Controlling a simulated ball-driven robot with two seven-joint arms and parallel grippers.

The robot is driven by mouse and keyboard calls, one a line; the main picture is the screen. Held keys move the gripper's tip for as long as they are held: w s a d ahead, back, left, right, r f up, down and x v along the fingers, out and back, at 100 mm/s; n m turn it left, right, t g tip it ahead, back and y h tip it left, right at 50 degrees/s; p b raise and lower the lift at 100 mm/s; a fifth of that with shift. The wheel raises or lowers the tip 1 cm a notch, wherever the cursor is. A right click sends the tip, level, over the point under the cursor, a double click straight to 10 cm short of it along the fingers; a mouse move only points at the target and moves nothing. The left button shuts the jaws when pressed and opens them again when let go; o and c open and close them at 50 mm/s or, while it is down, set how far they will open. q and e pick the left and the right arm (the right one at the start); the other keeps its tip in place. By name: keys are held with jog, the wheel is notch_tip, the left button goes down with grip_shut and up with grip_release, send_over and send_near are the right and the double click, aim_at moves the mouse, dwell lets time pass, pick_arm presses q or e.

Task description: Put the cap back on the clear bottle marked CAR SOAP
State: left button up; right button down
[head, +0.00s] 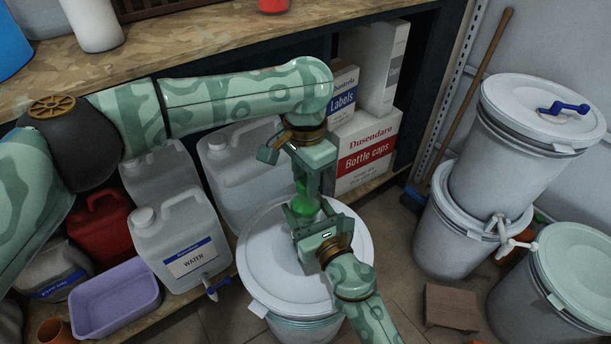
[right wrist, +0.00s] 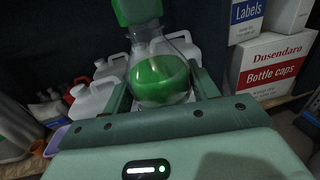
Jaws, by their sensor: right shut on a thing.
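The clear bottle (right wrist: 158,80), holding green liquid, stands between the fingers of my right gripper (right wrist: 165,95) in the right wrist view. My right gripper (head: 306,212) is shut on it above the white drum; the bottle's green (head: 306,205) shows between the two grippers in the head view. No CAR SOAP wording is visible. A bright green block (right wrist: 137,10) sits over the bottle's top; it may be the cap, and whether it touches the neck is unclear. My left gripper (head: 312,185) points down just above the bottle; its fingertips are partly hidden, so its grip is unclear.
A white lidded drum (head: 265,265) stands below the grippers. A WATER jug (head: 182,240) and a purple tub (head: 115,300) are left of it. A Bottle caps box (head: 368,155) stands behind. Stacked drums (head: 515,130) stand right, with some bare floor between.

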pick_arm(q)
jog(key=o, duration=0.4)
jog(key=shift+o, duration=0.2)
notch_tip(320, 180, up, 12)
jog(key=shift+w, duration=0.1)
pick_arm(e)
jog(key=shift+c, duration=1.8)
grip_release()
